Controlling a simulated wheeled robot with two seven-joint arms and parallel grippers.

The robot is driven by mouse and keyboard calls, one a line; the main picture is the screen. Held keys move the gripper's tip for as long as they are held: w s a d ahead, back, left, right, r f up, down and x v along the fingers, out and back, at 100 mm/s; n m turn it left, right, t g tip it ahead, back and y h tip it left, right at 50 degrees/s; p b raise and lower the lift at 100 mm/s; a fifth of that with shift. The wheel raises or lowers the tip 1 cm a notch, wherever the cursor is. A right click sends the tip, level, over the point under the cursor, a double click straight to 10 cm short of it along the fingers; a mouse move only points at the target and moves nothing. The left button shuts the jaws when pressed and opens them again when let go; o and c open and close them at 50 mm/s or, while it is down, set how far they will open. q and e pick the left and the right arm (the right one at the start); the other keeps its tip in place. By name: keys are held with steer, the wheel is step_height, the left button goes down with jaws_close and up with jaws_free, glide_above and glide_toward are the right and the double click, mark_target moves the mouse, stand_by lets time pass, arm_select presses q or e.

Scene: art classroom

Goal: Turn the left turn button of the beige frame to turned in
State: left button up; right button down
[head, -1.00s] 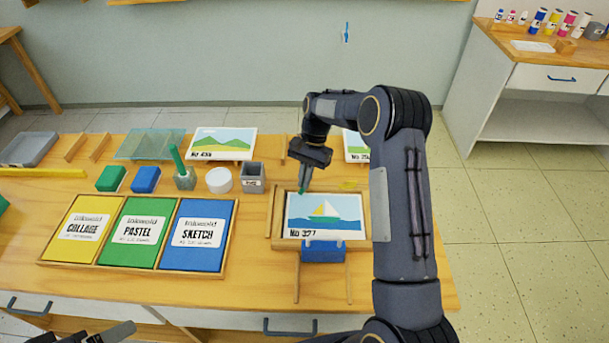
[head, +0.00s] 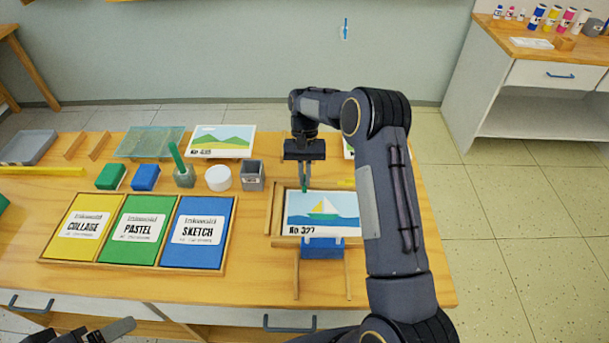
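The beige frame (head: 279,206) lies on the table and holds a sailboat picture (head: 322,212) marked No 327. My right gripper (head: 304,186) points down over the frame's top edge, left of its middle. A small green piece shows at its fingertips; I cannot tell whether it is the left turn button or whether the fingers touch it. The finger gap is too small to read. A yellow piece (head: 346,183) shows at the frame's top edge, farther right, partly behind my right arm. My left gripper (head: 112,330) is at the bottom left, away from the frame, its fingers partly in view.
A tray (head: 142,268) with yellow, green and blue packs lies left of the frame. A grey cup (head: 252,176), a white round tub (head: 218,178) and green and blue blocks stand behind it. A hill picture (head: 222,141) lies farther back. My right arm hides the table right of the frame.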

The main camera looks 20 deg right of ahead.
steer(key=c, duration=1.6)
jaws_free()
steer(key=v, duration=0.7)
steer(key=shift+r, duration=0.4)
steer(key=shift+w, duration=0.1)
